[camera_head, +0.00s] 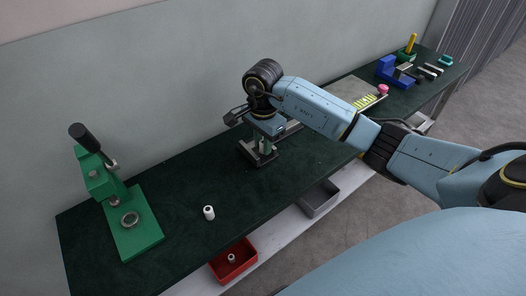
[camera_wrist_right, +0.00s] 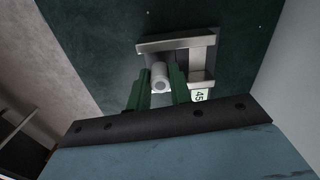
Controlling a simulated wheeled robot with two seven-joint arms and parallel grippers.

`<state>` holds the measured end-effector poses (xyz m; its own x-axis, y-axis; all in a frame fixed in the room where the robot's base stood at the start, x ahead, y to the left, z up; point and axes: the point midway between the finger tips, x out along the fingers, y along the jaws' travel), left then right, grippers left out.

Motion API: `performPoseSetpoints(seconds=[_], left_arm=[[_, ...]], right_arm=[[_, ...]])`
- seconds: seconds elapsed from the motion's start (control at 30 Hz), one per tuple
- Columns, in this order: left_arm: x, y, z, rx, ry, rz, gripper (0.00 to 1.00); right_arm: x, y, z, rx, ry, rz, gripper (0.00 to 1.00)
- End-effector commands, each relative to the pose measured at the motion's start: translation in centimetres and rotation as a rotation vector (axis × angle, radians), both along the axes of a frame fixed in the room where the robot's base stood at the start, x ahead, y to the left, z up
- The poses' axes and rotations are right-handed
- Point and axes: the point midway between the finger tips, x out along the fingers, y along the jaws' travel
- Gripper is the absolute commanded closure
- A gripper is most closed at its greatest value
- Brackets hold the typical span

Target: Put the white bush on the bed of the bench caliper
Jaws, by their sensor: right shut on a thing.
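My right gripper (camera_head: 264,146) reaches down over the bench caliper (camera_head: 268,157) at the middle of the bench. In the right wrist view, its green fingers (camera_wrist_right: 161,88) are shut on a white bush (camera_wrist_right: 160,76), with the hole end showing. The bush is between the jaws of the grey metal caliper (camera_wrist_right: 178,42), whose display reads 45. I cannot tell whether the bush touches the bed. In the head view the held bush is hidden by the gripper. Another white bush (camera_head: 209,212) stands upright on the dark mat at the front left. My left gripper is not in view.
A green lever press (camera_head: 128,218) stands at the left end. A red bin (camera_head: 234,262) with a small part and a grey bin (camera_head: 319,199) sit below the front edge. A blue vise (camera_head: 391,72) and small tools are at the far right. The mat left of the caliper is mostly clear.

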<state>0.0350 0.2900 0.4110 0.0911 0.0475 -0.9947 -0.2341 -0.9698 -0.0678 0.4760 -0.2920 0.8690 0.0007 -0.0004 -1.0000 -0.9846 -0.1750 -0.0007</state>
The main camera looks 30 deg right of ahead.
Motion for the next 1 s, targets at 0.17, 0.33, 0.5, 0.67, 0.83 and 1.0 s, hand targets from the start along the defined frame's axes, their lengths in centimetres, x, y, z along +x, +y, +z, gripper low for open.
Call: performPoseSetpoints(seconds=[0.17, 0.33, 0.5, 0.67, 0.83, 1.0], left_arm=[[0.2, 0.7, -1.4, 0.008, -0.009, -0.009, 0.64], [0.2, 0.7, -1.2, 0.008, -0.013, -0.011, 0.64], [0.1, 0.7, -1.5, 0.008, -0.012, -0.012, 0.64], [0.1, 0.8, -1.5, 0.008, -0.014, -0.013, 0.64], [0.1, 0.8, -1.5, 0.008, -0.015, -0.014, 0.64], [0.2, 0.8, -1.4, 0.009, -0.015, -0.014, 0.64]], right_arm=[[0.0, 0.0, -2.1, 0.000, 0.002, 0.000, 1.00], [0.0, 0.0, -1.9, 0.000, 0.001, 0.000, 1.00], [0.0, 0.0, -2.4, -0.001, 0.002, 0.001, 1.00], [0.0, 0.0, -2.4, 0.000, 0.002, 0.001, 0.64], [0.0, 0.0, -2.4, 0.000, 0.001, 0.001, 0.57], [0.0, 0.0, -2.4, 0.000, 0.001, 0.001, 0.57]])
